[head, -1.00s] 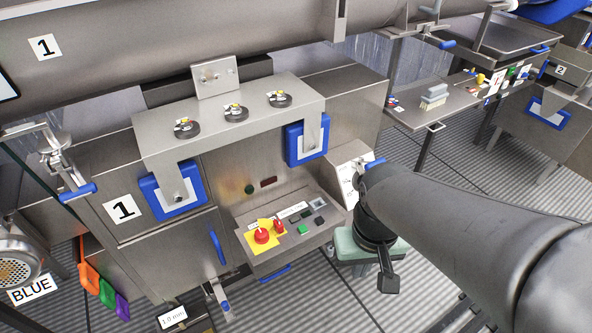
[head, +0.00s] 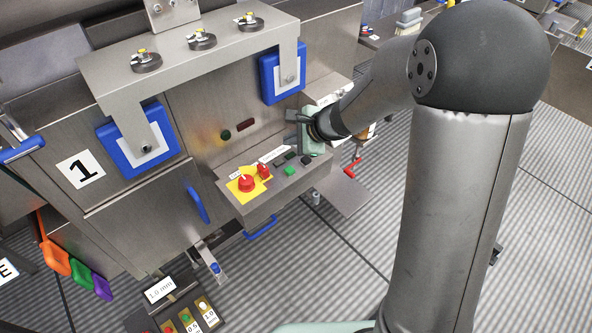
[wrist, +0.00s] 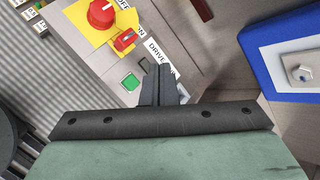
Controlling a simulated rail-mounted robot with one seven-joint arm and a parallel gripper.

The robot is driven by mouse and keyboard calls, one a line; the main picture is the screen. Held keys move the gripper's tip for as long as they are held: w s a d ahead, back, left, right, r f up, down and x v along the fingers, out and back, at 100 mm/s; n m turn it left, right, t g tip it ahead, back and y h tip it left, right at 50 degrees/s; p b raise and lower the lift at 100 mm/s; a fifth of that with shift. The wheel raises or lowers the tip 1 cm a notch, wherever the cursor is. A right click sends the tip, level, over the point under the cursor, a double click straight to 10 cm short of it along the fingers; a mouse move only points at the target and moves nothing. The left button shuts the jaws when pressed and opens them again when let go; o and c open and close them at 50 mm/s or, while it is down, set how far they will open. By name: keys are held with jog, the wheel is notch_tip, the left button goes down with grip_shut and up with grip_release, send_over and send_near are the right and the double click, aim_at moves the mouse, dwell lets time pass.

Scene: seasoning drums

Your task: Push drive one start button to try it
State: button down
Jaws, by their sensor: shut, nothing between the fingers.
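The green button (head: 290,171) sits on the sloping control panel (head: 232,201) of the machine marked 1. The button also shows in the wrist view (wrist: 131,82), left of my fingers. On the same panel are a red mushroom knob (head: 246,182) on a yellow plate and a red switch (head: 263,170). A white label (wrist: 160,50) starting with "DRIVE" lies partly behind my fingertips. My gripper (wrist: 160,70) is shut and empty, over the panel's label side. In the head view it is near the panel's right rear, apart from the green button.
Blue-framed brackets (head: 283,75) hang on the machine front above the panel. A blue handle (head: 198,204) is on the door at left. A red-handled valve (head: 352,167) stands right of the panel.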

aim_at(293, 171)
jog(key=shift+w+d+f+m, duration=0.15)
jog(key=shift+w+f+m, duration=0.25)
jog(key=shift+w, duration=0.15)
jog(key=shift+f, duration=0.2)
notch_tip(293, 171, down, 8)
jog(key=b, duration=0.7)
jog(key=shift+f+b, duration=0.25)
jog(key=shift+b, duration=0.2)
jog(key=shift+f, duration=0.15)
dwell(1.1)
jog(key=shift+f+b, duration=0.25)
jog(key=shift+b, duration=0.3)
